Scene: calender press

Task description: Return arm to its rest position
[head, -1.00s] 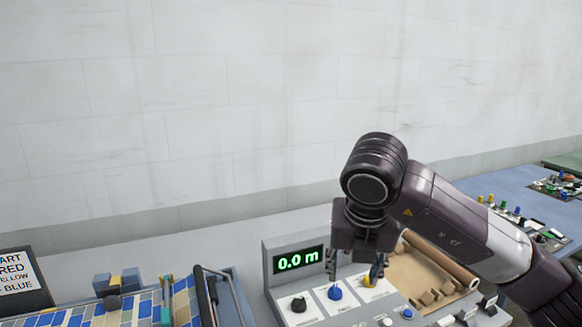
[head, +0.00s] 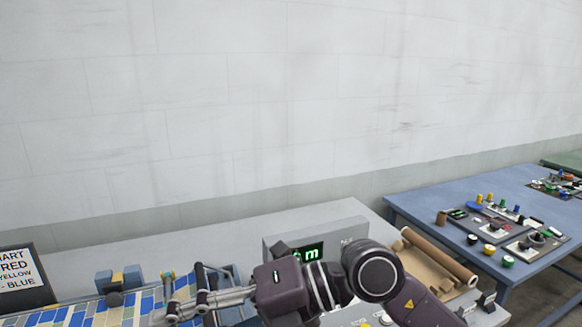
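My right arm comes in from the bottom right. Its gripper (head: 180,311) now points left, with its grey fingers low across the front of the mosaic-patterned press bed. I cannot tell how far apart the fingers are, and I see nothing clearly held between them. The wrist and forearm cover most of the control panel (head: 352,232), including its knobs. Its green display (head: 309,252) is partly hidden, and only an "m" is readable. My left gripper is not in view.
The blue, white and tan mosaic bed (head: 60,316) with dark handles lies at the lower left, beside a sign (head: 20,272). A brown roll (head: 440,257) lies right of the panel. A blue table (head: 420,203) with control boxes stands at the right. The space above is clear.

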